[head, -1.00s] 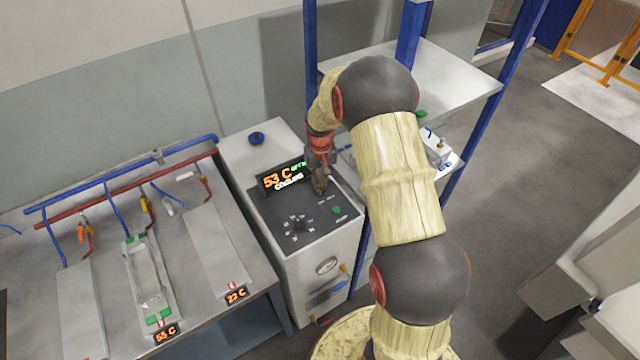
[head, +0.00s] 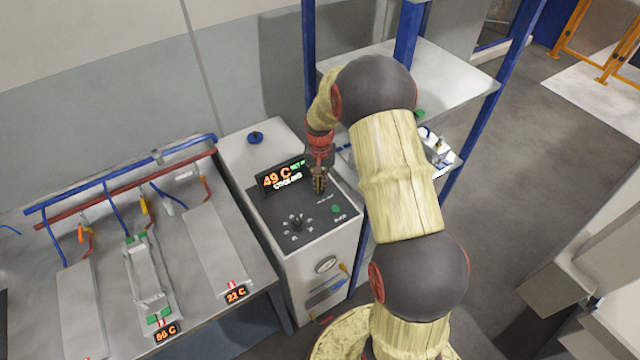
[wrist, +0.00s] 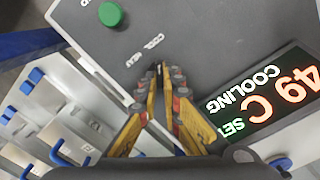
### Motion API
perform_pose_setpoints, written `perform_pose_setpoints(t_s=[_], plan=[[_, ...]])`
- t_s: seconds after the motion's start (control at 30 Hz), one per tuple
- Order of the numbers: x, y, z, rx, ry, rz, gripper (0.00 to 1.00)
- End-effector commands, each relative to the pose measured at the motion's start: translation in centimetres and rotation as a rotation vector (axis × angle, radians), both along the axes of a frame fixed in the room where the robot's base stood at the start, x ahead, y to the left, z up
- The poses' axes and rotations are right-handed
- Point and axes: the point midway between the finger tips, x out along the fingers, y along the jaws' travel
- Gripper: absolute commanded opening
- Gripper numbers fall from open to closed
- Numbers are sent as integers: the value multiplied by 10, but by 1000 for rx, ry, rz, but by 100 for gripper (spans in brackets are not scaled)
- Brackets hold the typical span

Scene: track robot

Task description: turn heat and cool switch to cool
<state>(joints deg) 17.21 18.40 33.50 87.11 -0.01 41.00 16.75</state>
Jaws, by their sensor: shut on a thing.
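The control unit (head: 262,219) is a white cabinet with a dark sloped panel. Its display (head: 282,178) reads 49 C and "COOLING"; it also shows in the wrist view (wrist: 268,98). The heat and cool switch sits by the "COOL HEAT" lettering (wrist: 142,47) and is mostly hidden by my fingertips, so its exact position cannot be told. My gripper (head: 319,190) is at the panel's right part, shut on the switch; in the wrist view its yellow fingers (wrist: 160,72) meet just below the lettering.
A green power button (head: 336,209) and a black dial (head: 297,222) are on the same panel. A bench (head: 205,318) with plates, hoses and small displays reading 56 C and 22 C stands at left. A blue-framed shelf (head: 455,70) stands behind my arm.

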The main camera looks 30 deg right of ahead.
Motion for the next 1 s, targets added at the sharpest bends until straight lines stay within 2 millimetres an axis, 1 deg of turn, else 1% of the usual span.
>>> perform_pose_setpoints(t_s=[0.1,0.13,0.43,0.77,0.87,1.0], plan=[[1,0,1,-1,-3,-1,0],[1,0,1,-1,-3,0,8],[0,0,0,-1,-1,0,25],[0,0,3,-1,-1,1,25],[1,0,12,0,-2,1,25],[1,0,37,-1,-3,1,25]])
